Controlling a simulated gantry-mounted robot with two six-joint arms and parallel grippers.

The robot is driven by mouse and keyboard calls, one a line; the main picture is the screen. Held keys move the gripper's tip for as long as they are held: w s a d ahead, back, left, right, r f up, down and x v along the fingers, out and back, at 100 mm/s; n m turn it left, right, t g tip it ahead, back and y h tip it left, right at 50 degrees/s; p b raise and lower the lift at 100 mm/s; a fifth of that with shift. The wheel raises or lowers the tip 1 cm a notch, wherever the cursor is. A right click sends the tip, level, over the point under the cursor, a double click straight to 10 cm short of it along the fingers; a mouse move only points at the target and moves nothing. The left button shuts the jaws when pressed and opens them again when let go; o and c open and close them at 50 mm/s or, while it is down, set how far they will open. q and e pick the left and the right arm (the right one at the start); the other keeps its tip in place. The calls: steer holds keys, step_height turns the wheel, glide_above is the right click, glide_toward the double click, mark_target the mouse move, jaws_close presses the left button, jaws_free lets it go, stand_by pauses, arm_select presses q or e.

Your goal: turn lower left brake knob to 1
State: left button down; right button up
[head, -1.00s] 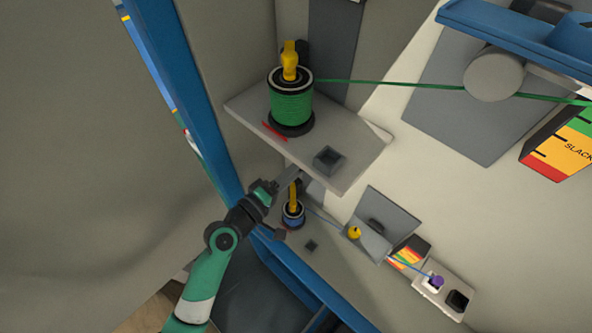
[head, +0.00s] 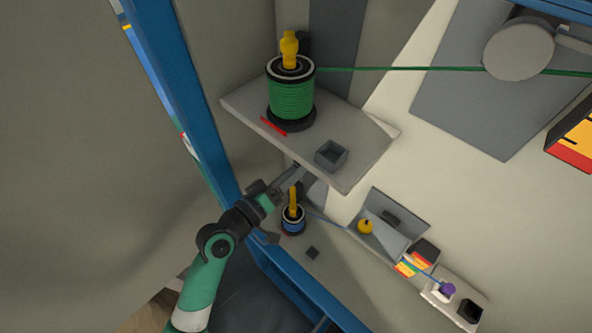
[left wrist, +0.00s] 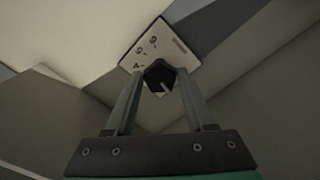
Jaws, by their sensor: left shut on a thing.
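In the left wrist view a dark, many-sided brake knob (left wrist: 158,76) with a light pointer mark sits on a white plate (left wrist: 146,47) with printed numbers, of which a 4, a 5 and a 6 seem to show. The fingertips of my left gripper (left wrist: 159,72) are shut on the knob, one on each side. In the head view my left gripper (head: 290,180) reaches up and right beneath the upper shelf, beside the small blue spool. The knob cannot be made out there. My right gripper is not in view.
The upper shelf (head: 365,155) carries a green cable spool (head: 291,98) and a grey square box (head: 331,156). Below, a blue spool (head: 293,225) with a yellow top stands close to my gripper. A blue frame post (head: 165,80) rises left of the arm.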

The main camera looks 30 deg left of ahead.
arm_select(q)
steer(key=shift+c, duration=1.5)
jaws_free()
steer(key=shift+s, duration=0.1)
steer(key=v, duration=1.1)
steer(key=shift+s, duration=0.25)
steer(key=shift+a, duration=0.1)
